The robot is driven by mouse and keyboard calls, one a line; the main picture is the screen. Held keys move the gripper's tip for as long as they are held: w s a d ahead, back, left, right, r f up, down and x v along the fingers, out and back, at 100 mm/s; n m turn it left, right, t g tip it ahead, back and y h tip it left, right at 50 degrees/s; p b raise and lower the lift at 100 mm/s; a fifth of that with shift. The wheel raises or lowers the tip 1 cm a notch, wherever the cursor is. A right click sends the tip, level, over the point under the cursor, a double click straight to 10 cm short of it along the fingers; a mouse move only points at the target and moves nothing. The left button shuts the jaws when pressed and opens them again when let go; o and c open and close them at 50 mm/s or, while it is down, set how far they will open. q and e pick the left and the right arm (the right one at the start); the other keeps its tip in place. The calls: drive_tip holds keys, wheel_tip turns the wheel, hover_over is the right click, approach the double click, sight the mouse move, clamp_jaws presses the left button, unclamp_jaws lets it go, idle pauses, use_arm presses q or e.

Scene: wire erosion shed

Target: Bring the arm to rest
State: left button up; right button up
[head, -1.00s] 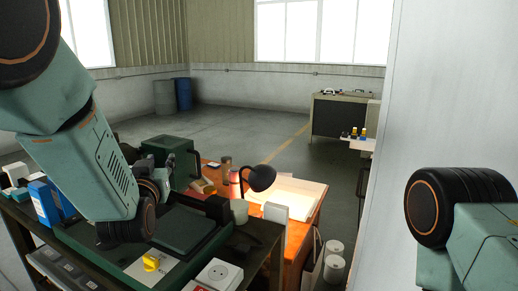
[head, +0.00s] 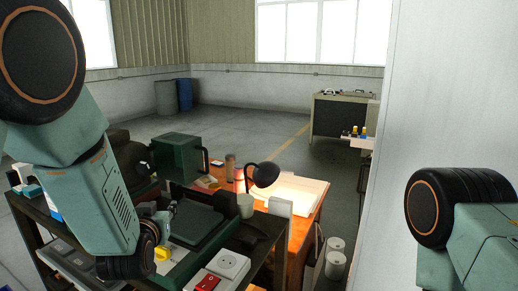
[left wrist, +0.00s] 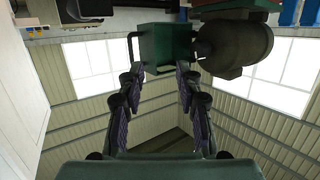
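My left arm comes in from the left in the head view and bends down over a dark workbench. Its gripper (head: 170,208) hangs low, above or in front of a dark green case on the bench. In the left wrist view the two fingers of the left gripper (left wrist: 160,78) stand well apart with nothing between them. A dark green box with a handle (head: 176,158) lies beyond the fingertips; it also shows in the left wrist view (left wrist: 164,45). Part of my right arm shows at the right edge of the head view, but its gripper does not.
A yellow knob (head: 163,254), a red switch (head: 208,283) and a white socket (head: 233,265) lie at the bench front. A white cup (head: 245,205) and black lamp (head: 265,174) stand to the right. A pale wall (head: 430,110) closes the right side. Open floor lies behind.

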use_arm(q)
drive_tip(key=s+f+g+h, duration=0.1)
drive_tip(key=s+f+g, duration=0.7)
drive_tip(key=s+f, duration=1.35)
drive_tip(key=s+f+g+h, duration=0.1)
drive_tip(key=s+f+g, duration=0.35)
drive_tip(key=s, duration=0.65)
drive_tip(key=s+f+g, duration=0.3)
drive_tip(key=s+f, duration=0.2)
drive_tip(key=s, duration=0.6)
wheel_tip(320, 180, down, 18)
drive_tip(key=b, duration=1.8)
drive_tip(key=shift+w+m+b, duration=0.15)
drive_tip(key=shift+m+b, duration=0.2)
drive_tip(key=shift+m, duration=0.05)
use_arm(e)
wheel_tip(320, 180, down, 19)
drive_tip(key=shift+w+r, duration=0.15)
drive_tip(key=shift+r, duration=0.05)
use_arm(q)
drive_tip(key=shift+t, duration=0.25)
drive_tip(key=shift+o, duration=0.2)
drive_tip(key=shift+d, duration=0.1)
